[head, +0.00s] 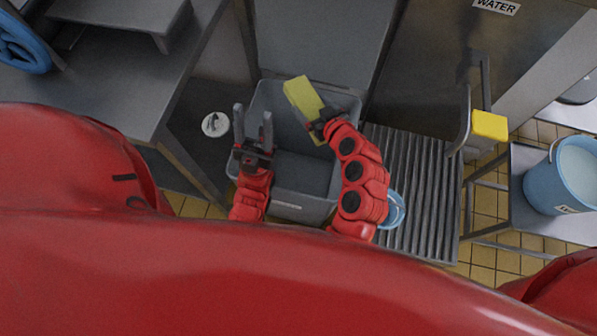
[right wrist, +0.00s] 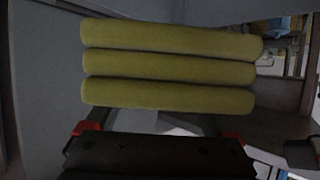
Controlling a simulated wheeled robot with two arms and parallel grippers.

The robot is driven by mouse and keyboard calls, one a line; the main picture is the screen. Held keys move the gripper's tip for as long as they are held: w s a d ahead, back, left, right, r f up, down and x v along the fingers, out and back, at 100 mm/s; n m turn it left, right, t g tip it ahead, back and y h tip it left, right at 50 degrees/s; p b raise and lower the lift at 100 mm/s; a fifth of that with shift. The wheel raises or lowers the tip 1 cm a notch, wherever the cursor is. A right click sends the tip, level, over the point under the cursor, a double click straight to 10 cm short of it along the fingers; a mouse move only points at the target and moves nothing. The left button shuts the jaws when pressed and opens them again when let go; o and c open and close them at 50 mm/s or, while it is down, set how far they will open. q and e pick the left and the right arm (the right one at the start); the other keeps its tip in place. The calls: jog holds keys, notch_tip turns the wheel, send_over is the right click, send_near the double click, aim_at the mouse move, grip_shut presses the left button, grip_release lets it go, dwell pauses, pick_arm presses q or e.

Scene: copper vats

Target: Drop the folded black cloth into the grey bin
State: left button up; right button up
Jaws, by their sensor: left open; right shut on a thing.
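The cloth in view is a folded yellow one (head: 303,99), not black; no black cloth shows. My right gripper (head: 322,122) is shut on it and holds it above the grey bin (head: 302,207), towards the bin's back right. In the right wrist view the cloth (right wrist: 170,68) shows as three stacked folds just beyond the fingers. My left gripper (head: 253,112) is open and empty, fingers pointing away from me, over the bin's left side. The bin's visible floor is bare; the cloth and my arms hide parts of it.
A white round item (head: 215,124) lies on the dark surface left of the bin. A ribbed grey rack (head: 420,185) is to the right, with a blue bucket (head: 394,210) partly behind my right arm. A yellow block (head: 489,125) and another blue bucket (head: 562,175) stand farther right.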

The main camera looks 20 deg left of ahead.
jog(key=shift+s+a+g, duration=0.2)
jog(key=shift+a+g, duration=0.1)
jog(key=shift+a, duration=0.45)
jog(key=shift+a+f+n, duration=0.1)
jog(key=shift+a+n, duration=0.1)
jog(key=shift+n, duration=0.1)
notch_tip(320, 180, down, 6)
jog(key=b, duration=0.4)
jog(key=shift+r, duration=0.2)
jog(key=o, duration=1.3)
jog(key=shift+s, duration=0.1)
